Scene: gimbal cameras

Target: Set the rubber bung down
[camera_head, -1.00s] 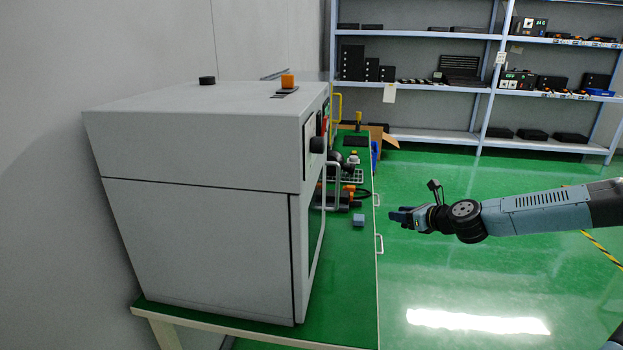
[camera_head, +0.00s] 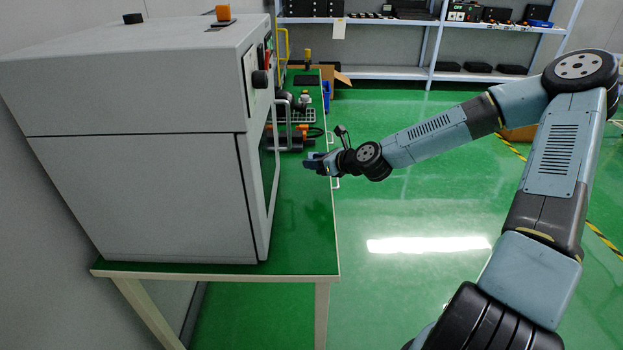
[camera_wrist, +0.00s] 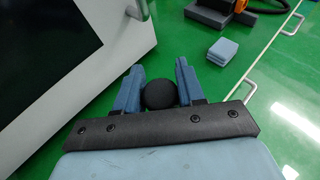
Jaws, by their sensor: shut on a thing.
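The rubber bung (camera_wrist: 160,94) is a dark, round piece in the wrist view. It sits between the two blue fingers of my gripper (camera_wrist: 158,86), which is shut on it. In the head view my gripper (camera_head: 312,163) is over the right part of the green table (camera_head: 305,225), close to its right edge. The bung cannot be made out there. The wrist view shows the green table top (camera_wrist: 195,40) beyond the fingers. How high the bung is above the table I cannot tell.
A large grey cabinet (camera_head: 140,190) with a handle stands left of my gripper. A small blue-grey block (camera_wrist: 222,51) lies ahead, near the table edge. Orange and black equipment (camera_head: 290,138) stands farther back. Bare table top lies between cabinet and right edge.

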